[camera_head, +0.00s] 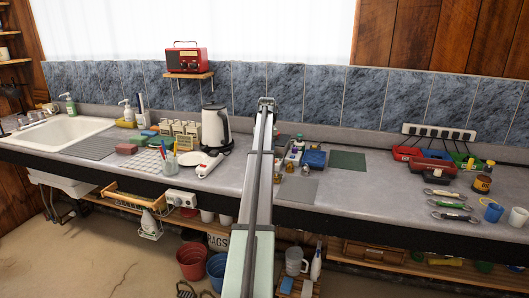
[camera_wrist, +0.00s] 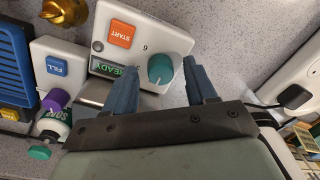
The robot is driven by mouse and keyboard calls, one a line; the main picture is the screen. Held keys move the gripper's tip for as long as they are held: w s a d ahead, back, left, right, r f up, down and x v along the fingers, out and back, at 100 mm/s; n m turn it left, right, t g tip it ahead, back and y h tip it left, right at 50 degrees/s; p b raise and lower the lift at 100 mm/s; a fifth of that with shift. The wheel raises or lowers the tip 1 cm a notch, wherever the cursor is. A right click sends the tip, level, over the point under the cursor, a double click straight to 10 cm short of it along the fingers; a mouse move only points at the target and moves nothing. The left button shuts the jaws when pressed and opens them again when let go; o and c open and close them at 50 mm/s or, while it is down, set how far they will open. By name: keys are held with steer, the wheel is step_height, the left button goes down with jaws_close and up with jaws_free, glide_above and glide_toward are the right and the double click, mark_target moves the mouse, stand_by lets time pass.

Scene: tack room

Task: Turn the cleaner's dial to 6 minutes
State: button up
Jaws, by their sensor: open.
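The cleaner (camera_wrist: 103,47) is a white box in the wrist view, with an orange START button (camera_wrist: 121,34), a green READY display (camera_wrist: 114,70) and a teal dial (camera_wrist: 160,69). A digit is printed above the dial, and I cannot make out the dial's pointer. My gripper (camera_wrist: 160,66) is open. Its two blue fingers stand on either side of the dial, with gaps visible. In the head view my gripper (camera_head: 267,103) is over the back of the counter, and my arm hides most of the cleaner.
In the wrist view a white unit with a blue FILL button (camera_wrist: 57,66), a purple-capped bottle (camera_wrist: 56,102), a blue box (camera_wrist: 17,58) and a brass object (camera_wrist: 66,10) are to the left.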

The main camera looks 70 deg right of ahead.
steer(key=shift+c, duration=0.4)
jaws_close()
steer(key=shift+m, duration=0.4)
steer(key=m, duration=0.4)
steer(key=shift+m, duration=0.4)
steer(key=m, duration=0.6)
steer(key=shift+h, duration=0.3)
steer(key=m, duration=0.6)
steer(key=shift+a+m, duration=0.1)
steer(key=shift+m, duration=0.2)
steer(key=m, duration=0.5)
steer(key=shift+m, duration=0.3)
